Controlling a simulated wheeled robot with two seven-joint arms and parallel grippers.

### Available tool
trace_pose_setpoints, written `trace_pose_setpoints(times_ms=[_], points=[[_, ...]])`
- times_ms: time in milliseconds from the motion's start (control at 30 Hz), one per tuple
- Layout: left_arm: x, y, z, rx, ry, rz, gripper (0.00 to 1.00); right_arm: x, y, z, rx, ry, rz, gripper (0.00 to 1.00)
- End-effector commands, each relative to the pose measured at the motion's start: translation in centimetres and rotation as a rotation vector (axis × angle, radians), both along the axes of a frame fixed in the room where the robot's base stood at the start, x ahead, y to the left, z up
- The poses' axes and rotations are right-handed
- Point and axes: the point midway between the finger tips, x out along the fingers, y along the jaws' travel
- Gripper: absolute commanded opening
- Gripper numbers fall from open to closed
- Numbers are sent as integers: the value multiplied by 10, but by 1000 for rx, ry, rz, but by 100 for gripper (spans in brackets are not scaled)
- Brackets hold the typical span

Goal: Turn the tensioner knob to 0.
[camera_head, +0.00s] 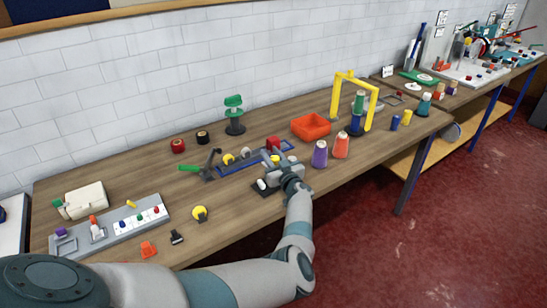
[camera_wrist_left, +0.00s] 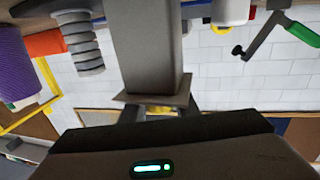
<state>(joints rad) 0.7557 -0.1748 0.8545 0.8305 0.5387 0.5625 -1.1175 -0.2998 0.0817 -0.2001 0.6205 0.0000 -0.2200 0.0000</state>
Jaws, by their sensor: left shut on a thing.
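My left gripper (camera_head: 274,166) is at the small dark-based unit (camera_head: 263,188) near the middle of the table, by the blue frame. Its fingers are shut on a part that looks like the tensioner knob, mostly hidden by the gripper. A grey column (camera_wrist_left: 150,45) stands in the middle of the left wrist view, with a ringed grey cylinder (camera_wrist_left: 80,40) beside it. A bit of yellow (camera_wrist_left: 158,109) shows close to the fingers. No dial mark or number can be read. My right gripper is not in view.
A red tray (camera_head: 311,126) and yellow arch (camera_head: 336,95) stand farther right.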

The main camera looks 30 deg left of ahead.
Motion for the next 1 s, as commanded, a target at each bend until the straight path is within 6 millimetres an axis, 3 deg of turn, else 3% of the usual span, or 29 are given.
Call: trace_pose_setpoints(times_ms=[33, 133, 1000], points=[[0, 0, -5, -5, -4, 28, 5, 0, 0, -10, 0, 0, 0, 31], [-2, 2, -3, -3, -3, 68, 5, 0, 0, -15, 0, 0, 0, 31], [-3, 3, -1, -1, 0, 78, 5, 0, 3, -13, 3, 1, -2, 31]])
